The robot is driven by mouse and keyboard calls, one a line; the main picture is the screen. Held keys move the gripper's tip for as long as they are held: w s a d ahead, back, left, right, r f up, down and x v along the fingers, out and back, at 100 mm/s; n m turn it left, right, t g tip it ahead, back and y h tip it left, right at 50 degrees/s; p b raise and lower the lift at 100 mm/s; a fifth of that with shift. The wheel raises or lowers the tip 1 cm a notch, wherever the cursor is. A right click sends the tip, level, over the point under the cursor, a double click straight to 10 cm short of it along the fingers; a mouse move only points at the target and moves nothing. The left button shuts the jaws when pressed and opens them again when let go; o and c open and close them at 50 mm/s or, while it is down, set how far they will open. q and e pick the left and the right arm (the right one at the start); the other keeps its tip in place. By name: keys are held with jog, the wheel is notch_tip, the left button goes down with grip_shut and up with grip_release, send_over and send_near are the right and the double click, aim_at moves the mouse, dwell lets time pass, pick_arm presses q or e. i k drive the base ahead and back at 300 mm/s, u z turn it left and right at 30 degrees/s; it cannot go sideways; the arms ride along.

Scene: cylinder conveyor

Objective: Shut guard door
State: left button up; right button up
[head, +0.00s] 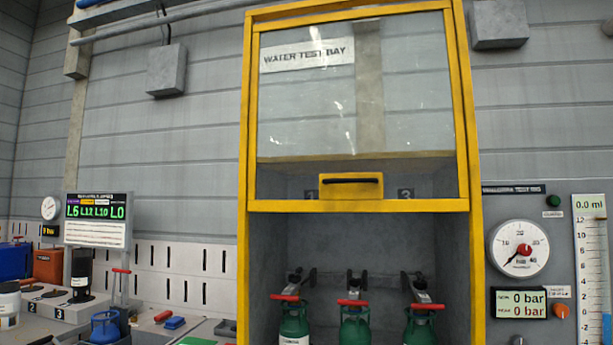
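The guard door (355,95) is a clear pane in a yellow frame, labelled "WATER TEST BAY". It is in the raised position in the upper part of the yellow bay frame (244,235). A yellow block with a dark handle (350,182) sits at the middle of its lower part, just above the bottom rail (358,205). Below that rail the bay is open. Several green cylinders show there, at left (294,322), middle (355,326) and right (419,328), with red parts on top. Neither of my grippers is in view.
Right of the bay are a round gauge (519,249), a digital bar readout (521,303) and a tall scale (592,265). At left are a lit sign (97,219) and a bench holding a blue cylinder (105,326). The space before the door looks clear.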

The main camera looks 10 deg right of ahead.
aim_at(356, 193)
jog(key=u, duration=1.4)
jog(key=k, duration=0.85)
jog(key=z, duration=1.45)
jog(key=i, duration=0.25)
jog(key=z, duration=0.1)
